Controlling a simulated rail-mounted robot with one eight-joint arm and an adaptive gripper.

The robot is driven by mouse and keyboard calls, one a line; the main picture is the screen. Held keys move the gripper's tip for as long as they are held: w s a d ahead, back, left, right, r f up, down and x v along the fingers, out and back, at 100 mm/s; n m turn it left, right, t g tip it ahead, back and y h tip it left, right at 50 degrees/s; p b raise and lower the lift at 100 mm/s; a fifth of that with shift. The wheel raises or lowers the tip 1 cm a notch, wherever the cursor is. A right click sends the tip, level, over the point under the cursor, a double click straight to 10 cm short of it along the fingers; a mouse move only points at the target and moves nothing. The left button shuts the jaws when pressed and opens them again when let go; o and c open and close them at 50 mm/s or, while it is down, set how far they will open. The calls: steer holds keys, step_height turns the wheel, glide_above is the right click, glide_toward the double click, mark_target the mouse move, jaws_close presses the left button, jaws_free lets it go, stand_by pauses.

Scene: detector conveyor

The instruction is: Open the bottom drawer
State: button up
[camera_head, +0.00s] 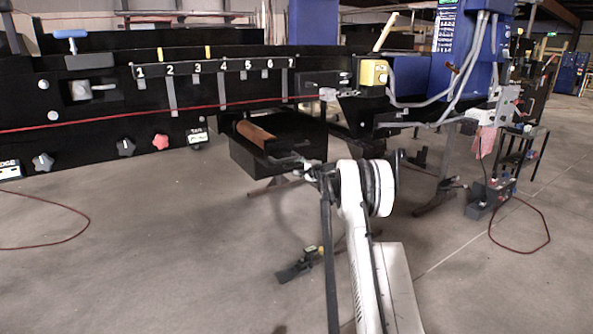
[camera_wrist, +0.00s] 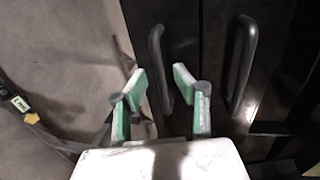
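A black box-like unit (camera_head: 265,168) stands below the conveyor's front side in the head view; its face towards my gripper is hard to make out. In the wrist view two dark bar handles sit side by side on black fronts: a left handle (camera_wrist: 158,60) and a right handle (camera_wrist: 243,65). I cannot tell which belongs to the bottom drawer. My gripper (camera_wrist: 160,82) is open, with green-and-white finger pads. The lower part of the left handle shows between its fingertips; contact cannot be told. In the head view my gripper (camera_head: 303,168) is small, near the unit's right front corner.
A brown roller (camera_head: 255,134) lies at the unit's top. The black conveyor panel (camera_head: 100,125) with knobs and numbered slots runs along the left. A yellow box (camera_head: 373,74) and blue machine stand right. Open concrete floor (camera_head: 160,240) lies in front, with a red cable at left.

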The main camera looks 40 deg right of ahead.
steer(key=shift+x, duration=0.9)
jaws_close()
